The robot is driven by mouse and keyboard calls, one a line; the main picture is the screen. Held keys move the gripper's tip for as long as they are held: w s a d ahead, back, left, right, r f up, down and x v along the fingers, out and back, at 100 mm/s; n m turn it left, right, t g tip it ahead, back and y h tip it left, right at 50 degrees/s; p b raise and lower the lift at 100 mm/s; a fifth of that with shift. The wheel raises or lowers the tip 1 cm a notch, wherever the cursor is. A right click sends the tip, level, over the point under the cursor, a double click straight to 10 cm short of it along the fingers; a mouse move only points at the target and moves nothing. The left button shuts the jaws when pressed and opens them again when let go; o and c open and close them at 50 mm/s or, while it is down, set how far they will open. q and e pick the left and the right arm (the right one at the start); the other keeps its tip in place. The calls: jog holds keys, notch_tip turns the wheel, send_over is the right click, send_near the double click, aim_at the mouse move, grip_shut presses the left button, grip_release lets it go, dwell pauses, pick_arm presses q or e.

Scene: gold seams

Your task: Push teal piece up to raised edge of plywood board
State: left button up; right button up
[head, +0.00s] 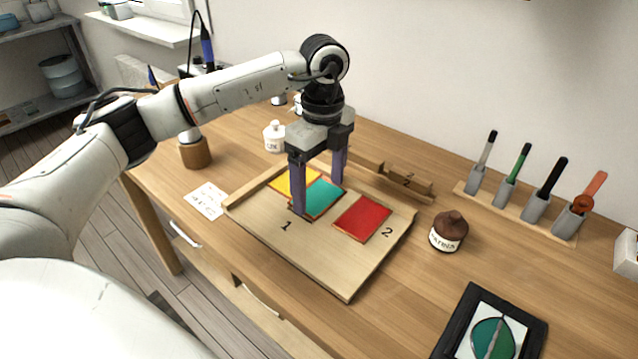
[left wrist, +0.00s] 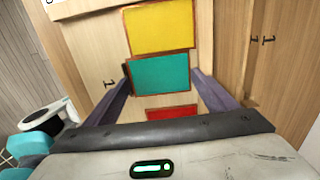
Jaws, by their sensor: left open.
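The teal piece (head: 317,199) lies on the plywood board (head: 345,279), between a yellow piece (head: 294,179) and a red piece (head: 362,218). In the left wrist view the teal piece (left wrist: 160,75) is close below the yellow piece (left wrist: 158,28), and the red piece (left wrist: 171,113) is partly hidden by my gripper. The board has a raised edge (head: 254,186) along its left side, beyond the yellow piece. My left gripper (head: 320,198) is open, pointing down, with its fingers on either side of the teal piece. Whether they touch it is unclear. My right gripper is out of view.
A brown patina jar (head: 449,231) stands right of the board, and a white bottle (head: 274,136) stands behind it. A rack of brushes (head: 515,214) is at the back right.

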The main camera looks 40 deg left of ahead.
aim_at(321, 196)
pick_arm(q)
jog(key=shift+o, duration=0.3)
notch_tip(321, 196, up, 10)
jog(key=shift+w+r, duration=0.15)
